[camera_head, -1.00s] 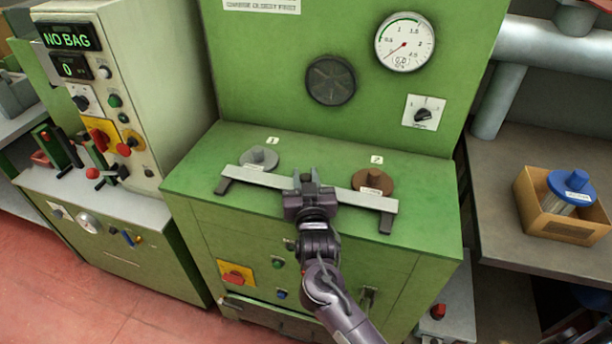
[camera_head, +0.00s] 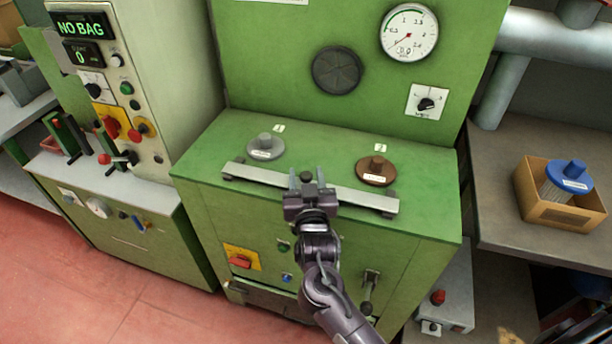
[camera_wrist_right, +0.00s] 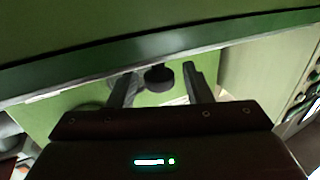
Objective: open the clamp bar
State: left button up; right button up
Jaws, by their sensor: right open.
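The clamp bar (camera_head: 347,193) is a long pale metal bar along the front edge of the green cabinet top (camera_head: 320,150). It lies in front of a grey knobbed disc (camera_head: 265,150) marked 1 and a brown knobbed disc (camera_head: 377,172) marked 2. A black knob (camera_head: 307,176) stands at the bar's middle and also shows in the right wrist view (camera_wrist_right: 159,78). My right gripper (camera_head: 306,183) is at the bar's middle, fingers apart on either side of the knob. The wrist view shows the open fingers (camera_wrist_right: 159,88) apart from it. My left gripper is not in view.
A green back panel with a gauge (camera_head: 409,33) and a dial (camera_head: 426,103) rises behind the cabinet top. A control box with a NO BAG display (camera_head: 82,27) stands left. A cardboard box (camera_head: 562,208) with a blue-topped spool sits on the right bench.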

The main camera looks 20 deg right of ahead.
jog(key=v, duration=0.7)
jog(key=shift+s+b, duration=0.3)
jog(key=shift+b, duration=0.05)
jog(key=shift+a+f, duration=0.1)
